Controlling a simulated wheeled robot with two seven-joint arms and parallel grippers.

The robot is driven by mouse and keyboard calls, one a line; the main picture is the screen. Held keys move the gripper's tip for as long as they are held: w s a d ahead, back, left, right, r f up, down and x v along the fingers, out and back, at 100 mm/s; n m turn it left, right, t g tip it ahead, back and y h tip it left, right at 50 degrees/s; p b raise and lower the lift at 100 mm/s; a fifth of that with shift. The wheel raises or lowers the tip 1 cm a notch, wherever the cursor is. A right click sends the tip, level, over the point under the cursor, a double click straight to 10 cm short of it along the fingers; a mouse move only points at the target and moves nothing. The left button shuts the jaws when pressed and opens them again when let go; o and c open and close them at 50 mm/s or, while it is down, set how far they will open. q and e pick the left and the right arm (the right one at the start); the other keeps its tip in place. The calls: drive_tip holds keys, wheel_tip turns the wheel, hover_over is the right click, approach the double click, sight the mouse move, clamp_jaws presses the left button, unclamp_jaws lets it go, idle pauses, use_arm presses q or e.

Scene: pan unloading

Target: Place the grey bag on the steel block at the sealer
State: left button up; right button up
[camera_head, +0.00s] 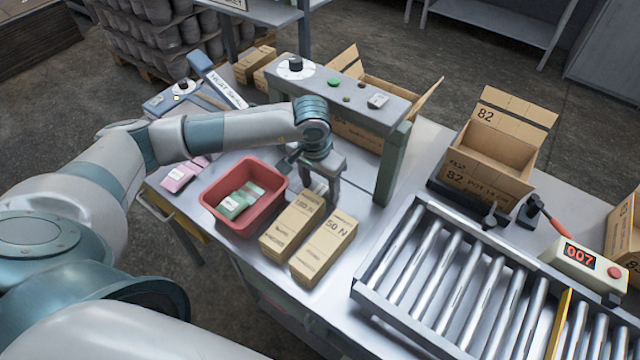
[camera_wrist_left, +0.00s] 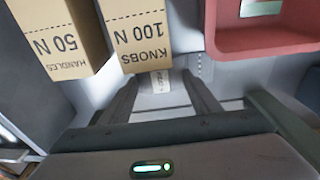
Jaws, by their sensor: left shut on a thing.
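My left gripper (camera_head: 330,196) points down over the table, behind the two small cartons and right of the red bin. In the left wrist view, its fingers (camera_wrist_left: 163,100) are closed about a pale grey bag (camera_wrist_left: 160,84) with a white label. The bag is mostly hidden in the head view. The heat sealer (camera_head: 222,88), with a raised blue-grey arm and a printed label, stands at the far left of the table. I cannot pick out the steel block. My right gripper is not in view.
A red bin (camera_head: 207,207) holds green packets (camera_head: 238,203); pink packets (camera_head: 176,178) lie left of it. Two cartons (camera_head: 322,252) stand in front of my gripper. A grey-green gantry (camera_head: 392,165) stands close behind. A roller conveyor (camera_head: 440,270) fills the right.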

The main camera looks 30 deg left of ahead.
use_arm(q)
drive_tip(key=shift+f, duration=0.1)
drive_tip(key=shift+f, duration=0.1)
drive_tip(key=o, duration=1.2)
